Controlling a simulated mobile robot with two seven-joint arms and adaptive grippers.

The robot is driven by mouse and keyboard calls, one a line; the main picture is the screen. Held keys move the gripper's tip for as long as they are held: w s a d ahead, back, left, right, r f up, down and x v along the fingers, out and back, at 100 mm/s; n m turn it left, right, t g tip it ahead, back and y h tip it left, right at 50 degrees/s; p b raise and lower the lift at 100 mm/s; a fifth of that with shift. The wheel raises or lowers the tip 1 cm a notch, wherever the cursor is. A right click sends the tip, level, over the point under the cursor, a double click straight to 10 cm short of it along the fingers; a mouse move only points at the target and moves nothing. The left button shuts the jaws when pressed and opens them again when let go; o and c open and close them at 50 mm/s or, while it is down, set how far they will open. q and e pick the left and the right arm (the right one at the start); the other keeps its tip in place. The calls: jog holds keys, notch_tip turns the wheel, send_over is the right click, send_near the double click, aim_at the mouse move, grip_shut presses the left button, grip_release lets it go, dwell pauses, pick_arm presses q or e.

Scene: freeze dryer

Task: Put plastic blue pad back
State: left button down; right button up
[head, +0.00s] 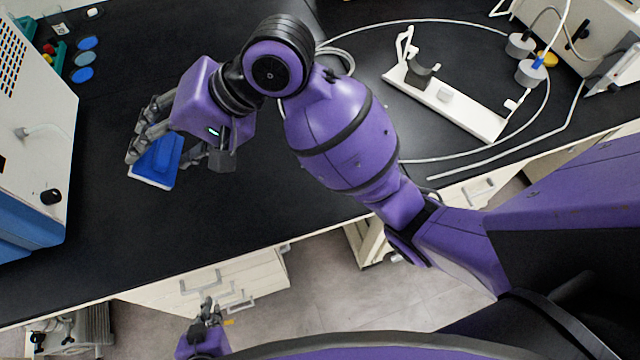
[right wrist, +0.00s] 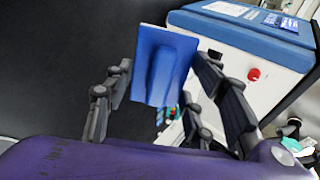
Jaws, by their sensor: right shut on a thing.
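The blue plastic pad (head: 157,160) has a white lower edge and is held over the black bench near the left machine. My right gripper (head: 162,157) has its fingers on both sides of the pad and is shut on it. My left gripper (head: 208,308) is low in the head view, over the floor in front of the bench, away from the pad. It is too small there to tell whether it is open.
A white and blue machine (head: 42,130) stands at the left, also in the right wrist view (right wrist: 250,75). Blue discs (head: 83,60) lie behind it. A white stand (head: 450,95) and looped tubing (head: 440,158) occupy the bench's right. Bare bench (head: 110,235) lies in front of the pad.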

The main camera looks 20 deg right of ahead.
jog(key=s+a+f+n+g+h, duration=0.2)
jog(key=s+f+n+g+h, duration=0.25)
jog(key=n, duration=0.35)
jog(key=s+d+f+n+h, duration=0.5)
jog(key=d+f+n, duration=0.2)
jog(key=d+n, duration=0.25)
jog(key=d+f+n+t, duration=0.15)
jog(key=d+n, duration=0.25)
jog(key=d, duration=0.4)
jog(key=w+d+f, duration=0.2)
jog(key=w, duration=0.1)
jog(key=w+d+f, duration=0.3)
jog(key=w, duration=0.1)
jog(key=w+d+f+b, duration=0.1)
jog(key=w+d+f, duration=0.2)
jog(key=w, duration=0.1)
jog(key=shift+d+f, duration=0.1)
jog(key=shift+f, duration=0.15)
jog(key=shift+w+d+f, duration=0.2)
jog(key=shift+f, duration=0.15)
jog(key=f, duration=0.3)
jog(key=shift+w+d+f, duration=0.1)
jog(key=shift+w+f, duration=0.1)
jog(key=shift+f, duration=0.05)
pick_arm(q)
jog(key=shift+s+a+f, duration=0.1)
jog(key=shift+s+f, duration=0.45)
jog(key=shift+f, duration=0.2)
pick_arm(e)
jog(key=o, duration=1)
